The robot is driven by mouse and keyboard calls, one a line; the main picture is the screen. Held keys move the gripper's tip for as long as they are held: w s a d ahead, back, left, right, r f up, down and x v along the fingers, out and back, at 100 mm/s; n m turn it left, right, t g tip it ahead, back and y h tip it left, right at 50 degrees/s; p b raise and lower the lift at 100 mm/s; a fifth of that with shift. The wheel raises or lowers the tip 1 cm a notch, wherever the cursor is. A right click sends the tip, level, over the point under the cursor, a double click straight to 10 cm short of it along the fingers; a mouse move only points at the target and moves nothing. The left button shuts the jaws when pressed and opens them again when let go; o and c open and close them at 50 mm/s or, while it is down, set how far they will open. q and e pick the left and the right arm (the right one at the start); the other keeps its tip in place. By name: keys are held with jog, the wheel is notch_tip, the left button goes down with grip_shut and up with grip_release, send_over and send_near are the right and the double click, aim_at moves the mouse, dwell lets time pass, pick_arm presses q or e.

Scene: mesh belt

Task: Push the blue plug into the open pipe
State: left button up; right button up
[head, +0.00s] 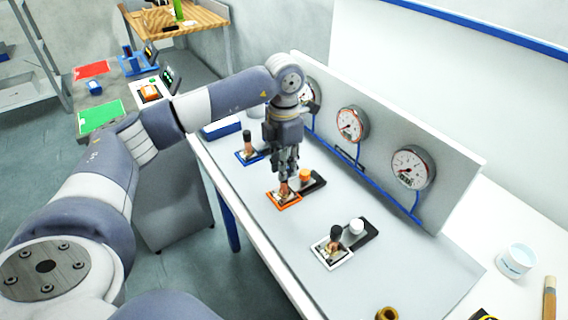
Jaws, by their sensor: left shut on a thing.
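My left gripper (287,172) points down over the orange-framed station (284,203) on the grey bench top. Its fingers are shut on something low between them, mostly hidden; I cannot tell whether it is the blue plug. A copper-coloured upright piece (284,189) shows just under the fingertips. Beside it an orange cap (305,174) sits on a black holder (316,184). I make out no blue plug for certain. The blue-framed station (240,157) behind has a dark upright piece (247,138). Which pipe is open is too small to tell. My right gripper is not in view.
A white-framed station (318,252) with a white cap (356,226) stands nearer on the bench. Several gauges (412,168) and a blue pipe line the back panel. A brass ring (387,314) and a white tub (516,261) lie right.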

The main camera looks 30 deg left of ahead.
pick_arm(q)
jog(key=shift+f+b, duration=0.5)
jog(key=shift+f, duration=0.2)
jog(key=o, duration=1)
jog(key=shift+r, duration=0.1)
jog(key=shift+r, duration=0.2)
notch_tip(320, 180, up, 12)
jog(key=shift+f, duration=0.2)
